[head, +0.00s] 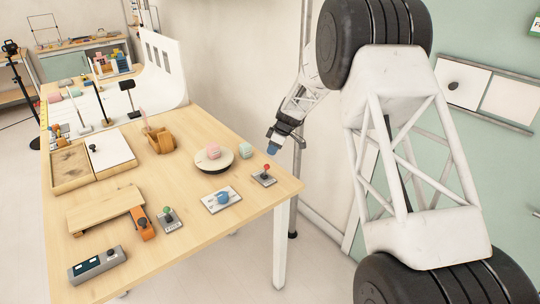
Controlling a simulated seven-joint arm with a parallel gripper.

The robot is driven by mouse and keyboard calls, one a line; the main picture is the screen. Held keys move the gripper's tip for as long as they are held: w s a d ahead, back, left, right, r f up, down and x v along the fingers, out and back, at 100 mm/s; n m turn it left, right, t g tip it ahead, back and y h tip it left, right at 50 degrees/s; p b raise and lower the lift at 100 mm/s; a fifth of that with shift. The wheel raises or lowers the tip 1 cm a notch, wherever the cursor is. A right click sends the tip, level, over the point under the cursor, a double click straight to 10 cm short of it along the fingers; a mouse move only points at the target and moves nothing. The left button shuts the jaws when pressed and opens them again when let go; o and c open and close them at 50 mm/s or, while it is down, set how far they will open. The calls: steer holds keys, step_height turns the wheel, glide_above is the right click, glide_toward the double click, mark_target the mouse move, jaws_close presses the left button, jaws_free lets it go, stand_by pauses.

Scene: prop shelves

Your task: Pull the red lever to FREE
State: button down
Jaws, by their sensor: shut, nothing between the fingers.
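The red lever (267,167) is a short stick with a red knob on a small dark grey base plate (264,178). It is near the right edge of the wooden table. The lettering on its base is too small to read, so I cannot tell which position it is in. My gripper (273,150) has blue fingertips, points down and is shut with nothing in it. In the picture it is just above the red knob, apart from it. I cannot tell its exact height or depth.
A pale green block (246,150) is close to my gripper. The table edge is just right of the lever.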

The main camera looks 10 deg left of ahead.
steer(key=d+v, duration=0.1)
steer(key=v, duration=0.9)
steer(key=shift+s+f, duration=0.3)
steer(key=shift+s, duration=0.4)
steer(key=shift+d, duration=0.1)
steer(key=s+d+r+m+t+h, duration=0.1)
steer(key=s+d+r+m, duration=0.2)
steer(key=s+d+r, duration=0.45)
steer(key=s+d+r+m, duration=0.2)
steer(key=s+r, duration=0.2)
steer(key=s, duration=0.7)
steer(key=s+d+r+m+t+h, duration=0.1)
steer(key=s+d+r+m, duration=0.3)
steer(key=s, duration=0.5)
steer(key=s+d+m+h, duration=0.1)
steer(key=s+d+m, duration=0.1)
steer(key=s, duration=0.8)
steer(key=s+d+m, duration=0.3)
steer(key=s+d, duration=0.1)
steer(key=s, duration=0.7)
steer(key=s+d+f+m+t+h, duration=0.1)
steer(key=s+d+m, duration=0.2)
steer(key=s, duration=0.8)
steer(key=shift+s+d+h, duration=0.15)
steer(key=shift+d+h, duration=0.15)
steer(key=shift+d, duration=0.3)
